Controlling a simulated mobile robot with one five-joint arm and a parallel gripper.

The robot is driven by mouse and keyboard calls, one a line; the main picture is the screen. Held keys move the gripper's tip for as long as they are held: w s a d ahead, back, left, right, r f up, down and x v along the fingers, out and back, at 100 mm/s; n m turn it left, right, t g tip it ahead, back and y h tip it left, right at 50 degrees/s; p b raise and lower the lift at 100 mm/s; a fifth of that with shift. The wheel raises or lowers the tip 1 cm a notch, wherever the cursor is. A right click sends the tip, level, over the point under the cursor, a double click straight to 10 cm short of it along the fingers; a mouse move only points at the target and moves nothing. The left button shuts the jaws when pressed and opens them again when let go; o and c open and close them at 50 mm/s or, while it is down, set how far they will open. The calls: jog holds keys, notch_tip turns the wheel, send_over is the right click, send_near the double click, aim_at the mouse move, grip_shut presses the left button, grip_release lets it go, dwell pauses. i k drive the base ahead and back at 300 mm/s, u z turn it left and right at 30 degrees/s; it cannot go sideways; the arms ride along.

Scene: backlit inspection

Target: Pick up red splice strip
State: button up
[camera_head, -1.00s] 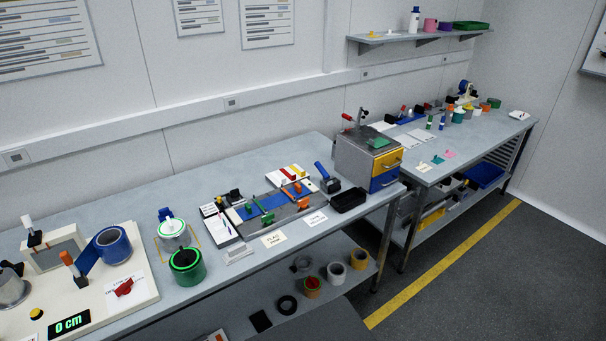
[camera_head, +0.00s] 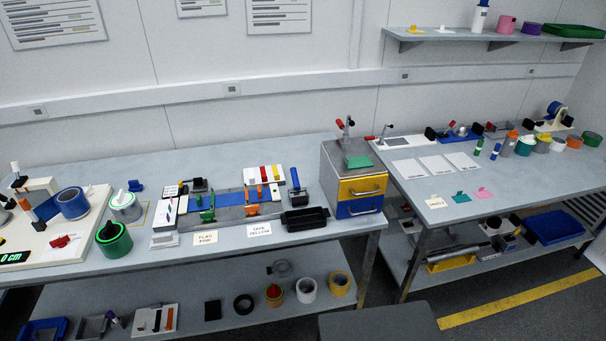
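The red splice strip (camera_head: 264,173) appears to be the small red strip on a white holder (camera_head: 250,184) at the back of the left bench. Other thin strips, at least one of them yellow, lie beside it. The strips are small, so their exact order is hard to tell. The holder stands behind a grey splicing fixture with a blue band (camera_head: 229,201) and green and orange clamps. My gripper is not in view.
A black tray (camera_head: 306,226) and a blue-handled tool (camera_head: 296,184) are right of the holder. A metal cabinet with yellow and blue drawers (camera_head: 360,187) stands at the bench's right end. A lower shelf holds tape rolls (camera_head: 306,290). The bench's back strip is clear.

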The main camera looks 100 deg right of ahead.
aim_at(263, 172)
jog(key=k, duration=0.8)
jog(key=z, duration=1.1)
jog(key=i, duration=1.55)
